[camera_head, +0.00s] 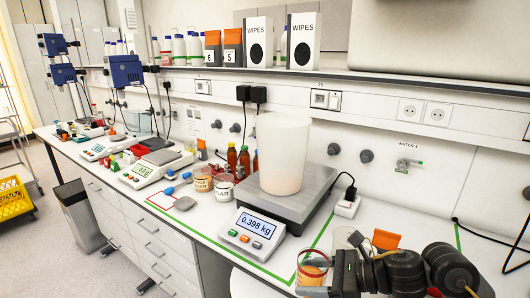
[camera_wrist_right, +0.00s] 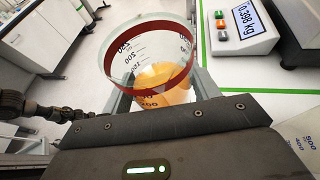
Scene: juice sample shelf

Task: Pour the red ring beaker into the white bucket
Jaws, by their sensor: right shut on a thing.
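The red ring beaker (camera_head: 312,274) is clear glass with a red band near its rim and orange juice low inside. It also shows in the wrist view (camera_wrist_right: 150,58), between the fingers of my right gripper (camera_wrist_right: 160,90). My right gripper (camera_head: 331,272) is shut on it near the front edge of the bench, and the beaker looks roughly upright. The tall white bucket (camera_head: 283,142) stands on the scale, up and left of the beaker and apart from it. A pinkish tint shows at its bottom. My left gripper is not in view.
The scale (camera_head: 257,228) reads 0.398 kg. Jars (camera_head: 223,188) and red-brown bottles (camera_head: 244,161) stand left of the bucket. Another graduated vessel (camera_wrist_right: 302,143) is at the wrist view's lower right. A wall shelf (camera_head: 370,79) runs above. Green tape (camera_head: 200,232) marks the bench.

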